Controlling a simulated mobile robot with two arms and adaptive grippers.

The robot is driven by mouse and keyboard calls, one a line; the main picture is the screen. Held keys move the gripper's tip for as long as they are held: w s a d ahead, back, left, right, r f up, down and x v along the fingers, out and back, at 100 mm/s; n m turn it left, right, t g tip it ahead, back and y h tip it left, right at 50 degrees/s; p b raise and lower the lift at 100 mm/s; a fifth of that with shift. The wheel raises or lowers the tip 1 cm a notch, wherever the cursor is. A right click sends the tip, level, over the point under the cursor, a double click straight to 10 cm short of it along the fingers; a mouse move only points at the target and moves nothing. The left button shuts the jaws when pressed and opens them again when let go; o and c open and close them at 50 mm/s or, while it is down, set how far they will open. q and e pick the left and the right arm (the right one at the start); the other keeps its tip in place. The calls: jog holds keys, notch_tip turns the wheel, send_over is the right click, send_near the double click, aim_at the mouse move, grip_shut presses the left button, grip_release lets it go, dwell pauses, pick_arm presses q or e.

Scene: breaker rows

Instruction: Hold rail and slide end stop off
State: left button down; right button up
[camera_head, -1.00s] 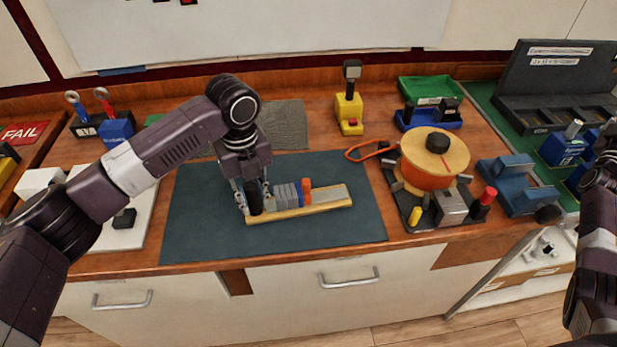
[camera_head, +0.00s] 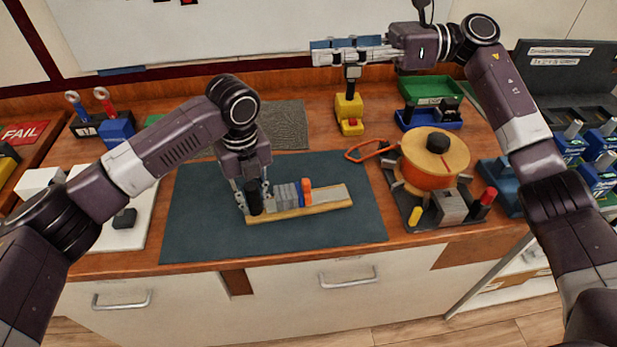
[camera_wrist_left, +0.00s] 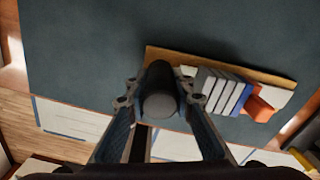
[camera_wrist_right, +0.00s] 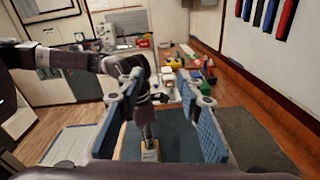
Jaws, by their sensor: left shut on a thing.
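A rail with a tan base (camera_head: 300,212) lies on the dark mat. Grey and blue blocks (camera_head: 287,196) sit on it, with an orange end stop (camera_head: 307,190) at their right. The end stop also shows in the left wrist view (camera_wrist_left: 258,108). Right of it the rail's top is bare grey. A black upright grip (camera_wrist_left: 160,92) stands at the rail's left end. My left gripper (camera_head: 254,196) is shut on this black grip, pointing down. My right gripper (camera_head: 345,50) is open and empty, high behind the mat, fingers pointing left, well apart from the rail.
A yellow device with a black stick (camera_head: 348,108) stands below my right gripper. An orange spool (camera_head: 433,160) on a dark base is right of the mat, with an orange loop (camera_head: 368,150) nearby. The dark mat (camera_head: 330,235) is free in front of the rail.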

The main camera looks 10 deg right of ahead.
jog(key=s+a+f+n+g+h, duration=0.2)
jog(key=s+a+f+h, duration=0.1)
jog(key=f+h, duration=0.3)
jog(key=n+h, duration=0.1)
jog(key=h, duration=0.6)
send_near(307, 181)
jog(key=shift+t, duration=0.3)
jog(key=x, duration=0.9)
jog(key=shift+s+f, duration=0.15)
jog(key=shift+s, duration=0.05)
jog(key=shift+c, duration=0.2)
grip_shut()
